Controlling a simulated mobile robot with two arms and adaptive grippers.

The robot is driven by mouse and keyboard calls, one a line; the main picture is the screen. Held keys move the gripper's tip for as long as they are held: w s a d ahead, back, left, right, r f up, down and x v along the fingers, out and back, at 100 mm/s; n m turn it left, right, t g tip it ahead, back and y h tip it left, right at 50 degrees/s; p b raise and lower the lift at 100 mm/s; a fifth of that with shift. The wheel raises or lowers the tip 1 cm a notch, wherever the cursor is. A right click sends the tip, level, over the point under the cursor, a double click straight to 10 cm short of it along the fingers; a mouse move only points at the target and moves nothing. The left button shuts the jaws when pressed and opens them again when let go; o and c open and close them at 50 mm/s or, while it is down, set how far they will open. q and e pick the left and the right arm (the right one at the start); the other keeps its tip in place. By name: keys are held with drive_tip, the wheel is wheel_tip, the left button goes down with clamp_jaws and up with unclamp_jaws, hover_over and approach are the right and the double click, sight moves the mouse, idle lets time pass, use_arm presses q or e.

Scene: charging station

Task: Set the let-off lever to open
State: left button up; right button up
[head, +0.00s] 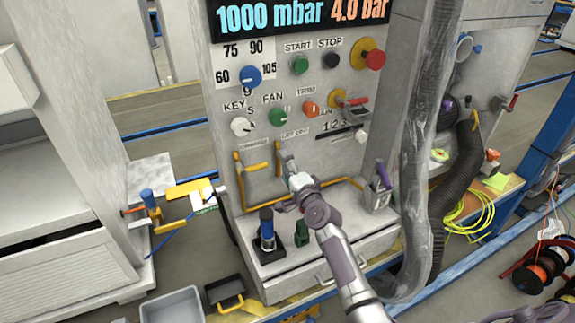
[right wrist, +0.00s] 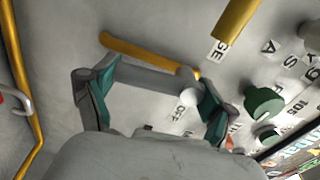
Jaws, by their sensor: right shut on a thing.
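The let-off lever (head: 287,160) is a light grey bar on the front panel of the grey station, under the LET-OFF label (head: 295,133). A yellow bar (head: 278,158) runs beside it. My right gripper (head: 294,180) reaches up to the lever from below and covers part of it. In the right wrist view the grey lever bar (right wrist: 155,80) lies across between the two green-padded fingers of the right gripper (right wrist: 155,95), which is shut on it. A yellow bar (right wrist: 140,52) lies behind it against the panel. My left gripper is out of view.
A yellow bracket (head: 239,182) stands left of the lever. Knobs, including a green fan knob (head: 278,117), sit above. A blue-topped tool (head: 266,225) and a green piece (head: 302,232) stand on the ledge below. A transparent hose (head: 412,160) hangs to the right.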

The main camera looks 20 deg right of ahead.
drive_tip(key=shift+a+m, duration=0.2)
drive_tip(key=shift+m, duration=0.4)
drive_tip(key=o, duration=1.5)
drive_tip(key=shift+s, duration=0.1)
drive_tip(key=s, duration=1.2)
drive_tip(key=shift+d, duration=0.2)
drive_tip(key=shift+f, duration=0.1)
